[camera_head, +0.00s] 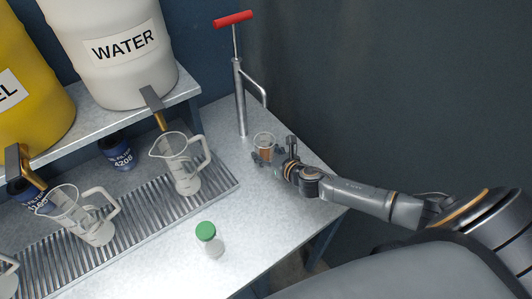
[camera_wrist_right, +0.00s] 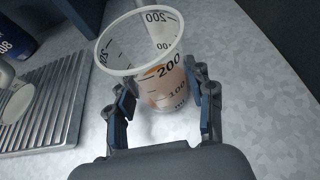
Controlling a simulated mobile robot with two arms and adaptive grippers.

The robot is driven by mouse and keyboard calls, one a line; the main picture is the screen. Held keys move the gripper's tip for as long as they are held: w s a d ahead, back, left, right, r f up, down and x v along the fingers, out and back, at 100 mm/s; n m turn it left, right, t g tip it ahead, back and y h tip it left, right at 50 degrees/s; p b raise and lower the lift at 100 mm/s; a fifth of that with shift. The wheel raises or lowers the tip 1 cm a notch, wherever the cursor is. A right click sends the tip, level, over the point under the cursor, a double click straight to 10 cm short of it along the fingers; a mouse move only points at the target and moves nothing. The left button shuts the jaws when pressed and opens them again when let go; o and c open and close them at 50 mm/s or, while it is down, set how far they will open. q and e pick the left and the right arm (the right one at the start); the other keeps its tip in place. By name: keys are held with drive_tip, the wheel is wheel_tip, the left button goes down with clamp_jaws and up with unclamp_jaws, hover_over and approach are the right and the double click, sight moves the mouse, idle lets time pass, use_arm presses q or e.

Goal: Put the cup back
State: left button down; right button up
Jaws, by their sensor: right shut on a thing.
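A small clear measuring cup (camera_head: 265,142) stands on the grey bench near the hand pump, at its right side. In the right wrist view the cup (camera_wrist_right: 158,92) has printed marks such as 100 and 200 and some orange-brown content low inside. My right gripper (camera_head: 275,158) reaches in from the right. In the right wrist view its two fingers (camera_wrist_right: 162,100) are on either side of the cup, shut on it. The cup looks upright and on or just above the bench; I cannot tell which. My left gripper is not in view.
A hand pump (camera_head: 240,95) with a red handle stands just behind the cup. Clear jugs (camera_head: 180,165) (camera_head: 85,215) stand on a slatted drain tray (camera_head: 125,240) at left. A green-capped jar (camera_head: 207,238) is in front. A WATER barrel (camera_head: 115,55) sits on the shelf.

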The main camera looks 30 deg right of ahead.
drive_tip(key=shift+f, duration=0.2)
drive_tip(key=o, duration=1.3)
drive_tip(key=shift+r, duration=0.2)
drive_tip(key=b+v, duration=0.1)
drive_tip(key=v, duration=1)
drive_tip(key=shift+f, duration=0.2)
drive_tip(key=shift+s+r, duration=0.35)
drive_tip(key=shift+s, duration=0.15)
